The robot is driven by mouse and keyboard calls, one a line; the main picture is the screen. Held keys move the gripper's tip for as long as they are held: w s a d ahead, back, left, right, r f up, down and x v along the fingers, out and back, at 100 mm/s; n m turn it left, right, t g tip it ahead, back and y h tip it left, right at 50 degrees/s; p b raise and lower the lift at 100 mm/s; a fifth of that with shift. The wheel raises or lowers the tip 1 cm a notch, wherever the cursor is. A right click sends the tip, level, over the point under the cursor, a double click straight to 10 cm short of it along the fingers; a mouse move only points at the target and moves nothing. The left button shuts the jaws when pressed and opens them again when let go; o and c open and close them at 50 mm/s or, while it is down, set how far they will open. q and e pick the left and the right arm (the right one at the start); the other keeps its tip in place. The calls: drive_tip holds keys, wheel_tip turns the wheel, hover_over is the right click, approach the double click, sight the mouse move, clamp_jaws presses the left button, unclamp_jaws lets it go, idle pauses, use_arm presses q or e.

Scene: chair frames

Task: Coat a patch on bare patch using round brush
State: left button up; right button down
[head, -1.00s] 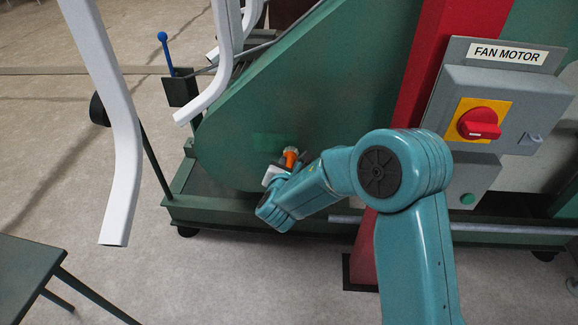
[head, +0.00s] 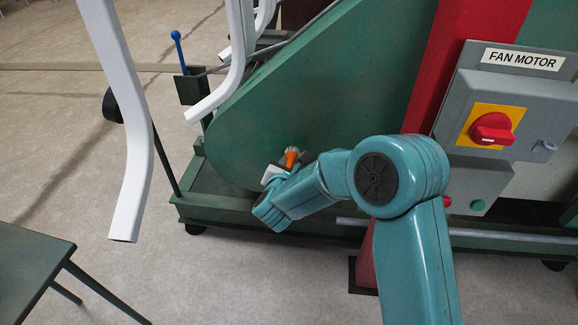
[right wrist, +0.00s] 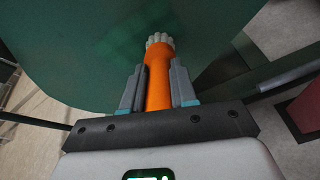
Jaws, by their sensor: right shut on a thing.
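The round brush (head: 291,157) has an orange handle and pale bristles; it also shows in the right wrist view (right wrist: 159,78). My right gripper (right wrist: 157,84) is shut on the handle, one finger on each side, and the bristles point away toward the panel. In the head view the right gripper (head: 284,165) is at the lower part of the big green panel (head: 300,95). The bristles are at or very near its face; I cannot tell whether they touch. No clear edge of a bare patch shows; a slightly brighter green area lies by the brush. My left gripper is out of view.
White bent chair frames (head: 130,130) hang at the left. A blue-knobbed lever (head: 178,50) stands behind them. A grey FAN MOTOR box (head: 490,110) with a red switch is at the right, beside a red post (head: 455,75). A dark table (head: 35,265) is at lower left.

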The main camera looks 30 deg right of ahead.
drive_tip(key=shift+f, duration=0.1)
drive_tip(key=shift+w+a, duration=0.6)
drive_tip(key=shift+a, duration=0.35)
drive_tip(key=shift+w, duration=0.1)
drive_tip(key=shift+w+a, duration=0.6)
drive_tip(key=shift+a, duration=0.35)
drive_tip(key=shift+w+a, duration=0.65)
drive_tip(key=shift+a, duration=0.3)
drive_tip(key=shift+w+a, duration=0.6)
drive_tip(key=shift+a, duration=0.35)
